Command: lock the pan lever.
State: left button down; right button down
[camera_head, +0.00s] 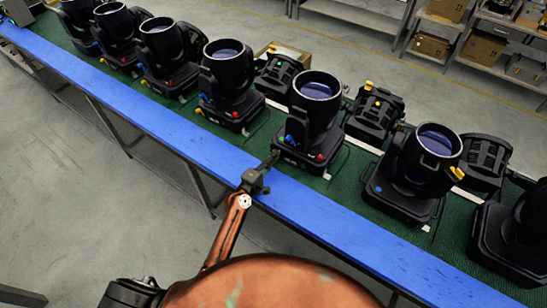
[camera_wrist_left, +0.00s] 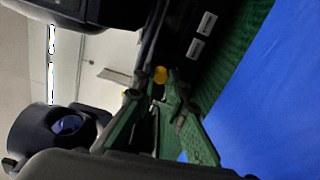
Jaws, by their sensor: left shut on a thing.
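A black moving-head lamp (camera_head: 312,118) stands on the green mat in front of my left gripper. It has green, blue and red knobs low on its body. My left gripper (camera_head: 273,160) is at the lower left of its base, by the mat's front edge. In the left wrist view, a small yellow lever (camera_wrist_left: 160,75) shows at the fingertips of my left gripper (camera_wrist_left: 162,92). The gripper is shut on this lever, which looks like the pan lever. In the head view the fingers hide the lever. How far it is turned cannot be told. My right gripper is not in view.
Several similar lamps stand in a row on the bench, such as one at left (camera_head: 228,85) and one at right (camera_head: 415,175). The blue bench edge (camera_head: 335,210) runs along the front and is mostly clear. Shelves with boxes (camera_head: 480,48) stand behind.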

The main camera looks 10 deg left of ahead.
pick_arm(q)
jog(key=c, duration=1.9)
grip_release()
jog(key=shift+c, duration=0.2)
jog(key=v, duration=1.2)
